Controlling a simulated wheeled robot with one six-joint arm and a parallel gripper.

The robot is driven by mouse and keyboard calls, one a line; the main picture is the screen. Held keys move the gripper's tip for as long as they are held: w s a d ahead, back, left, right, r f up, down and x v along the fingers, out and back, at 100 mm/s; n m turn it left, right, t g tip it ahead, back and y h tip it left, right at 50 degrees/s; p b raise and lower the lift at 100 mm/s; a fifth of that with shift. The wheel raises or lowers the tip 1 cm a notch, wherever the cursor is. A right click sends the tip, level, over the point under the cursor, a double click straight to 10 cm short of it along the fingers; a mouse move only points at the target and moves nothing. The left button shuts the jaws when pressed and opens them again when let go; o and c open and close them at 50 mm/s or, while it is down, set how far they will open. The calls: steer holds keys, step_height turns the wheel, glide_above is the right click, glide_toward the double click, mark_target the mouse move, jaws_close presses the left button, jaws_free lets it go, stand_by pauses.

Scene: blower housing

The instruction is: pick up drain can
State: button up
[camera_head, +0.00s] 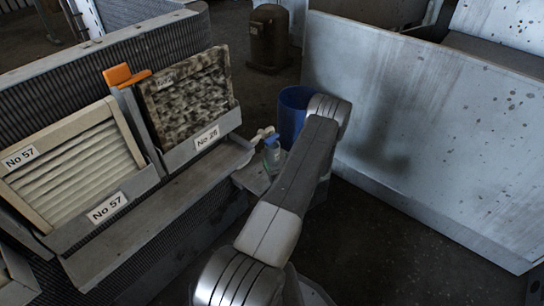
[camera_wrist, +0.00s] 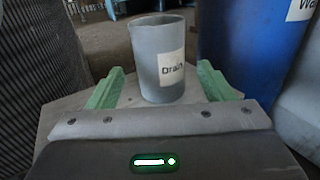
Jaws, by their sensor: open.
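The drain can (camera_wrist: 150,50) is a grey, open-topped cup with a small pouring lip and a white label reading "Drain". It stands upright in the middle of the wrist view. My gripper (camera_wrist: 161,72) has its green fingers spread apart, one on the left of the can and one on the right. Gaps show between both fingers and the can's wall, so the can is not held. The can's base is low, near the grey ledge (camera_wrist: 65,108).
A blue barrel (camera_wrist: 245,45) stands close to the right of the can; its top also shows in the head view (camera_head: 293,103). Filter racks (camera_head: 205,140) line the left, and a large grey panel (camera_head: 430,130) stands right.

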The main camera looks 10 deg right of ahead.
steer(key=w, duration=0.2)
steer(key=w+b, duration=0.1)
steer(key=w, duration=0.1)
steer(key=w+a+b, duration=0.1)
steer(key=w, duration=0.1)
steer(key=shift+w, duration=0.25)
steer(key=c, duration=1.1)
